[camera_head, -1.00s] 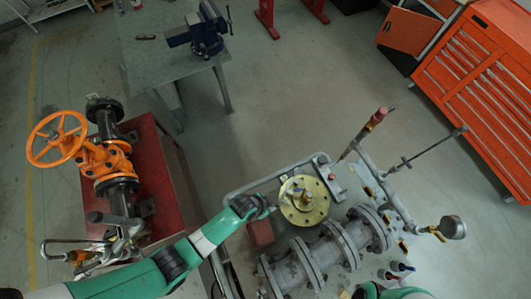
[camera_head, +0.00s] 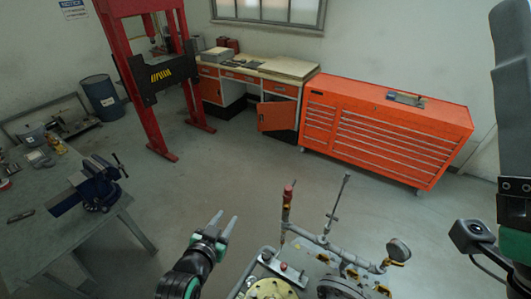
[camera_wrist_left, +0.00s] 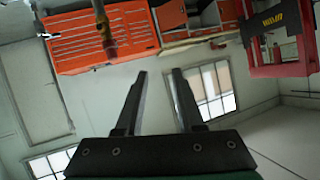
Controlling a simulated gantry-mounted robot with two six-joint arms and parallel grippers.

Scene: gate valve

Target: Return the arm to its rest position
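My left gripper (camera_head: 226,224) is raised at the lower middle of the head view, left of the pipe assembly. Its two fingers point up and stand apart with nothing between them. The left wrist view also shows the two fingers (camera_wrist_left: 158,85) parted and empty, with the room upside down behind them. The orange gate valve is outside the current views.
The pipe assembly with a brass flange (camera_head: 271,289), upright rods and a gauge (camera_head: 398,250) stands right of my left gripper. A workbench (camera_head: 60,235) with a blue vise (camera_head: 97,184) is at left. An orange tool cabinet (camera_head: 385,135) and red press (camera_head: 143,95) stand behind. Floor between is clear.

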